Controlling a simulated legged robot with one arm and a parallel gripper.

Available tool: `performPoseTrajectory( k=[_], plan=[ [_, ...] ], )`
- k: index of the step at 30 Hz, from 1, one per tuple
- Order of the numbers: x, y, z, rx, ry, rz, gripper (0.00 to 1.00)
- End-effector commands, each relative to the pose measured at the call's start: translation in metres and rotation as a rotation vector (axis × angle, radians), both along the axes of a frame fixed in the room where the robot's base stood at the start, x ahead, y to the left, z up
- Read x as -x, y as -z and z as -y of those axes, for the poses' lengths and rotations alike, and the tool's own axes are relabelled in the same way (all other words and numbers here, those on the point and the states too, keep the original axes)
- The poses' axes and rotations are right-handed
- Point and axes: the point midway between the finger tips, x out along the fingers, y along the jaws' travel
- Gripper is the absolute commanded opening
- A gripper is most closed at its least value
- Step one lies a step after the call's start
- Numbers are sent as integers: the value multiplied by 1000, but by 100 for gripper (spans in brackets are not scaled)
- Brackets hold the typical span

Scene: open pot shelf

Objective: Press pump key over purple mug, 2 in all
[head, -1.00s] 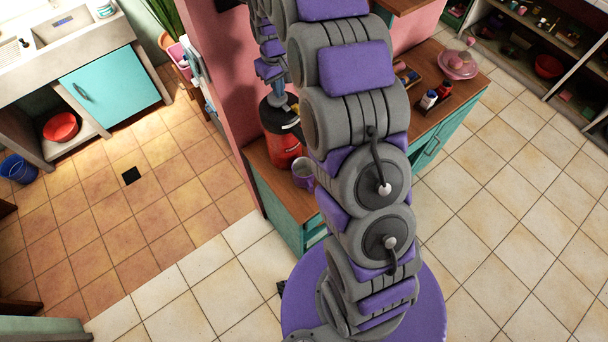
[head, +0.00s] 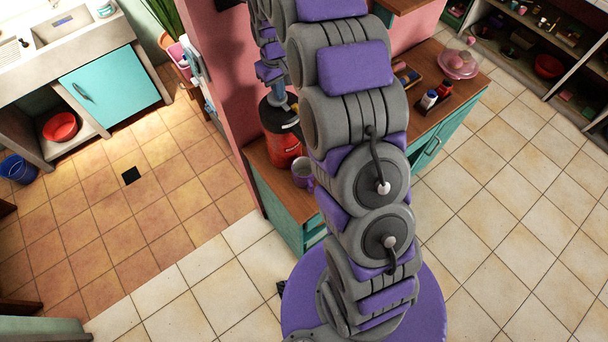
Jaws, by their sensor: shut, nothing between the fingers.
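The red pump pot (head: 281,146) with a black top stands on the wooden counter, left of my arm. The purple mug (head: 302,170) stands upright on the counter just in front of the pot, partly hidden by my arm. My gripper (head: 283,105) is shut and empty, pointing down at the black top of the pot. The pump key is too small and covered to make out, and I cannot tell whether the fingertips touch it. The inside of the mug is too small to read for any liquid.
A pink wall (head: 222,90) rises close behind and left of the pot. Further right on the counter (head: 405,133) are a dark tray with small bottles (head: 430,99) and a pink glass dish (head: 459,64). The tiled floor in front is clear.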

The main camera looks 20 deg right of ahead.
Motion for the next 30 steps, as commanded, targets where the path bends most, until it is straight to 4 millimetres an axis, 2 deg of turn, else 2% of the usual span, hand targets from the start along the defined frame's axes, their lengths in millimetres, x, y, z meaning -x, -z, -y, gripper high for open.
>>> performPoseTrajectory(
  k=[17,30],
  plan=[
    [0,19,0,0,0,0,0],
    [-1,12,0,0,0,0,0]
  ],
)
